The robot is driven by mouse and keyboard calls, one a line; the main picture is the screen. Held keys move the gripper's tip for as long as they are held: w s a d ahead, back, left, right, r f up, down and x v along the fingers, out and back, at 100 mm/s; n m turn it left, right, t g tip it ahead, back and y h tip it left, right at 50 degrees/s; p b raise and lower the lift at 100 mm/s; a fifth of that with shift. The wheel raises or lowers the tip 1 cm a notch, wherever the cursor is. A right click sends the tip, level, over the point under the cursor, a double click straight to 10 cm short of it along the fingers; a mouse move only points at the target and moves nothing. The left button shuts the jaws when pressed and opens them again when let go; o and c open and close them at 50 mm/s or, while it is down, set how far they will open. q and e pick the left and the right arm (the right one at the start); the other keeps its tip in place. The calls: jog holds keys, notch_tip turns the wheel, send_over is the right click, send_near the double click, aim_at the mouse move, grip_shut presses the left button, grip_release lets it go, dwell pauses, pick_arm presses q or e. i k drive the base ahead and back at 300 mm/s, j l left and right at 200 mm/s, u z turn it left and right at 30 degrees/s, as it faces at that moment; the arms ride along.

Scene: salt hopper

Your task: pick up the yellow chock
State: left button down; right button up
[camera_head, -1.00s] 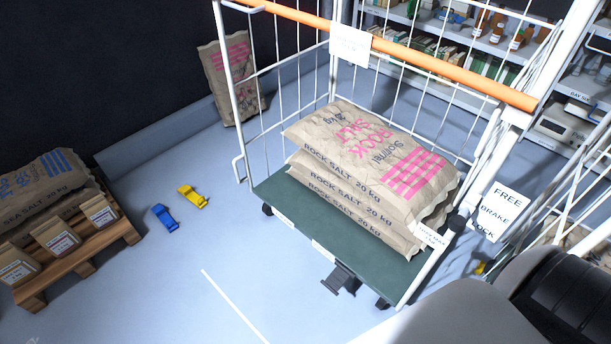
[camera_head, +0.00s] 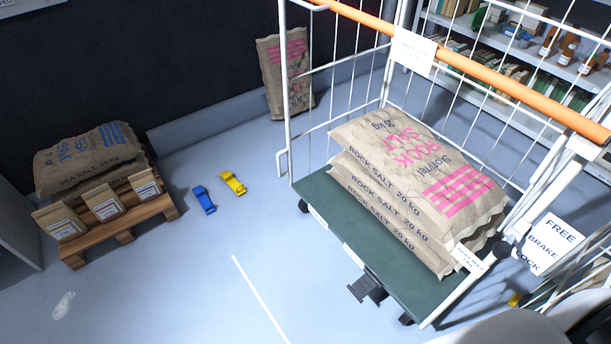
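The yellow chock (camera_head: 233,183) lies on the grey-blue floor, left of the cart and apart from it. A blue chock (camera_head: 204,200) lies just to its left, with a small gap between them. A small yellow thing (camera_head: 514,299) shows low at the right beside the cart, partly hidden; I cannot tell what it is. Neither of my grippers is in view.
A wire-sided cart (camera_head: 318,200) with a green deck carries stacked rock salt sacks (camera_head: 420,180). A pallet (camera_head: 125,222) with sea salt sacks and small bags stands left. Another sack (camera_head: 287,75) leans at the back wall. Floor around the chocks is clear.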

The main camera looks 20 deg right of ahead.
aim_at(228, 177)
jog(key=i+j+z, duration=0.1)
jog(key=z, duration=0.7)
jog(key=i+j+z, duration=0.2)
jog(key=j, duration=0.15)
jog(key=i+j+z, duration=0.15)
jog(key=j, duration=0.2)
jog(key=i+j+z, duration=0.4)
jog(key=j, duration=0.35)
jog(key=j+z, duration=0.15)
jog(key=j, duration=0.3)
jog(key=i+j, duration=0.1)
jog(key=j, duration=0.3)
jog(key=i+j, duration=0.15)
jog(key=j, duration=0.25)
jog(key=i+j, duration=0.1)
jog(key=j, duration=0.3)
jog(key=i+j, duration=0.1)
jog(key=j, duration=0.35)
jog(key=i+j, duration=0.1)
jog(key=j, duration=0.3)
jog(key=i+z, duration=0.05)
